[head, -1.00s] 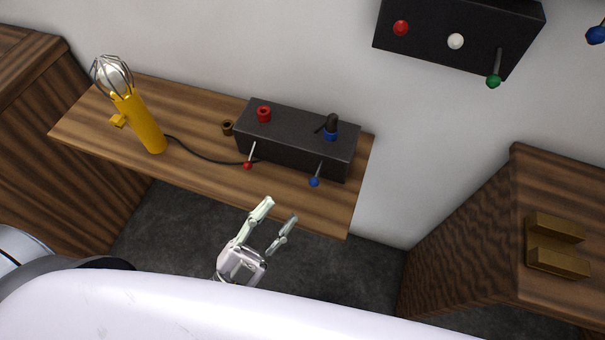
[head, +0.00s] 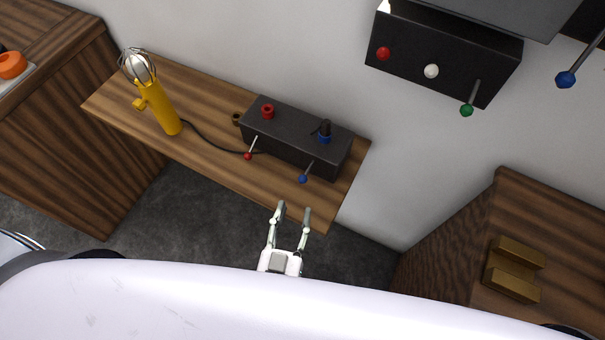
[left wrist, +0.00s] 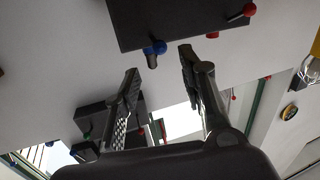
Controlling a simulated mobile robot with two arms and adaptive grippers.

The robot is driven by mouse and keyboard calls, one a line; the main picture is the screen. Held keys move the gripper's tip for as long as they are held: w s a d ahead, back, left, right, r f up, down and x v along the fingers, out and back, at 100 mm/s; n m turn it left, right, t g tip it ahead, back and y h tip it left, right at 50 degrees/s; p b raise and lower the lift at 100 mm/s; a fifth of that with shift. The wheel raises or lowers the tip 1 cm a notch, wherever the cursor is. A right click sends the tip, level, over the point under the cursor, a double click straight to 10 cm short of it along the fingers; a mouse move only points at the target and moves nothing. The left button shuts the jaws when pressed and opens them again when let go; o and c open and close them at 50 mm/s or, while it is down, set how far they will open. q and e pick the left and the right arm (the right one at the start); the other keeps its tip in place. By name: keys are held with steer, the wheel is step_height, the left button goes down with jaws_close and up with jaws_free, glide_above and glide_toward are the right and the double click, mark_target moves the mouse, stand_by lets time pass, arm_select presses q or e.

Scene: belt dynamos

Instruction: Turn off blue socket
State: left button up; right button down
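A dark box (head: 290,146) lies on the wooden shelf. On it are a red socket (head: 267,110) and a blue socket (head: 324,139) with a black plug standing in it. A red-knobbed lever (head: 248,156) and a blue-knobbed lever (head: 303,179) stick out of its front, angled downward. My left gripper (head: 294,210) is open and empty, just in front of the shelf edge, below the blue lever and apart from it. My right gripper is not in view.
A yellow caged lamp (head: 158,105) stands on the shelf's left, its cable running to the box. A wall box (head: 440,55) with a green lever hangs upper right. A wooden cabinet (head: 560,220) stands at right.

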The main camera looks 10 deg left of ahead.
mark_target(302, 178)
arm_select(q)
steer(key=w, duration=0.3)
steer(key=w+p, duration=0.1)
steer(key=w, duration=0.5)
steer(key=shift+w+d, duration=0.3)
steer(key=shift+w, duration=0.05)
steer(key=shift+c, duration=0.3)
jaws_close()
